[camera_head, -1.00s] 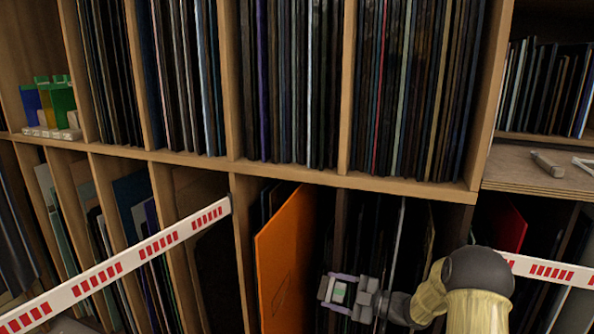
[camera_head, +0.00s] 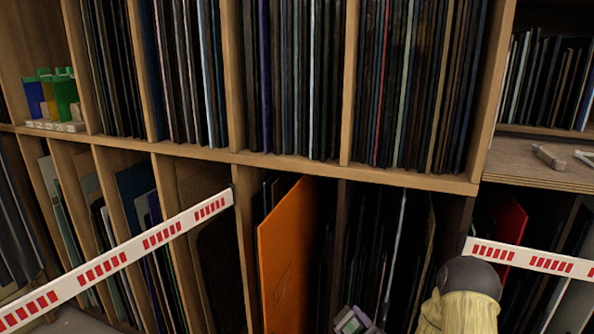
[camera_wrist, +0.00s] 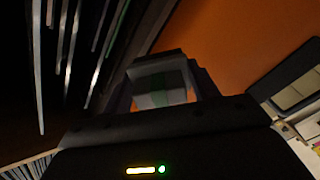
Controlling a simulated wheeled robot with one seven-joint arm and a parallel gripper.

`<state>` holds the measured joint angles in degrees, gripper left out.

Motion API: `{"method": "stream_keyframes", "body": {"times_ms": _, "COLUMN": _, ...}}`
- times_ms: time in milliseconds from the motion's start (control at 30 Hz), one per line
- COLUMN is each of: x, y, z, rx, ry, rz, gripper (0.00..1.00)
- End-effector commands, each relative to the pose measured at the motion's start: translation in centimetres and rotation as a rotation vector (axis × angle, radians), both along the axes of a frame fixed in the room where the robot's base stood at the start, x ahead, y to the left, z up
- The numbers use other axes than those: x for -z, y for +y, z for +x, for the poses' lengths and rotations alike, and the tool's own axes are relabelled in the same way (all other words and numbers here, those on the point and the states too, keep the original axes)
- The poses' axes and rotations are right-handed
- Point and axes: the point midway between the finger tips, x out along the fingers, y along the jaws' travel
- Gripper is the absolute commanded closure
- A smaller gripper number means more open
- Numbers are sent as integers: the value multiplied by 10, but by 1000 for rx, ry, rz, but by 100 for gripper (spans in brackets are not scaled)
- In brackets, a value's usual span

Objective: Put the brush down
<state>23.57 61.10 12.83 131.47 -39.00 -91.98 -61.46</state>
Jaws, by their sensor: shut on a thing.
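My gripper (camera_head: 354,321) shows only in part at the bottom edge of the head view, in front of the lower shelf. In the wrist view my gripper (camera_wrist: 160,72) is shut on a small pale grey block with a green stripe. I take this block to be part of the brush (camera_wrist: 158,92). Its bristles and the rest of its shape are hidden or too dark to tell. No other brush can be made out.
An orange panel (camera_head: 285,255) leans out of a lower slot close to my gripper. Wooden shelves packed with thin panels fill the view. White bars with red marks cross at left (camera_head: 120,260) and right (camera_head: 530,258). Coloured containers (camera_head: 62,98) stand at upper left.

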Motion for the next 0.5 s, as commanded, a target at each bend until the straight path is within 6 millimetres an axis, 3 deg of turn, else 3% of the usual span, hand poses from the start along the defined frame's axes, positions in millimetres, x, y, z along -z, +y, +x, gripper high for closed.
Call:
{"method": "stream_keyframes", "body": {"times_ms": 167, "x": 20, "y": -10, "z": -16, "rx": 98, "ry": 4, "rz": 3, "gripper": 59}}
{"method": "stream_keyframes", "body": {"times_ms": 500, "x": -12, "y": -8, "z": -20, "rx": -24, "ry": -5, "rz": 22, "gripper": 59}}
